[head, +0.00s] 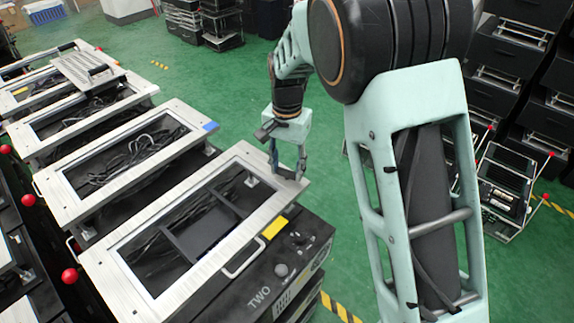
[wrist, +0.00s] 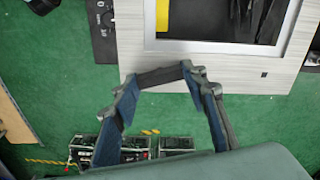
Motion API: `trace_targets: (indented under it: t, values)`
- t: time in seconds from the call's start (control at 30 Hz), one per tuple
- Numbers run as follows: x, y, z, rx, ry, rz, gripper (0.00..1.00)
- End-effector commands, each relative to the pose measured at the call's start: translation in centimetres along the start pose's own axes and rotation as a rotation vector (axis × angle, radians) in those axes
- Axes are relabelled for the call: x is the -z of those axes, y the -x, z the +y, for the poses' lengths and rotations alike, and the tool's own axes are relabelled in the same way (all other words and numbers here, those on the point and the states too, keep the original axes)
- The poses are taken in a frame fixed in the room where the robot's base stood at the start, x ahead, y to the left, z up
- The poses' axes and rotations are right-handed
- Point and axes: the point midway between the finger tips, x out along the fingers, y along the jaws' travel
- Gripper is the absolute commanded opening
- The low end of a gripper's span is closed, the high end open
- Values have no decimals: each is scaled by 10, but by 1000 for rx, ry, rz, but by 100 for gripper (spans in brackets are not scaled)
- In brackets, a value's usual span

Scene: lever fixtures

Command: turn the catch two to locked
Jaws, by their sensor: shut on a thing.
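The unit marked TWO (head: 258,297) has a pale frame (head: 130,278) with a yellow patch (head: 274,228) on its near side. My gripper (head: 287,176) is at the frame's far right corner, pointing down. In the wrist view my gripper (wrist: 160,80) has its fingers on either side of a dark bar, which appears to be the lever of catch two (wrist: 162,76). The bar lies across the frame's edge in that view. The gripper is shut on it. In the head view the fingers hide most of the lever, so its exact angle is unclear there.
Similar framed units stand to the left, one with a blue patch (head: 210,127). Red balls (head: 69,275) stick out along their left ends. A metal handle (head: 243,263) is on the near side of unit TWO. Green floor (head: 240,80) is open behind; dark racks stand at right.

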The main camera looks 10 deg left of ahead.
Motion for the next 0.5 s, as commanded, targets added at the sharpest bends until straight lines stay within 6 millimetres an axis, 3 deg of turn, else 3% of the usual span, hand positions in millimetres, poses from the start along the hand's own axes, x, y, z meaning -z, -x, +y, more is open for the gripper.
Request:
trace_targets:
  t: [0.5]
  values:
    - [1,1,0,1,-277,2,16]
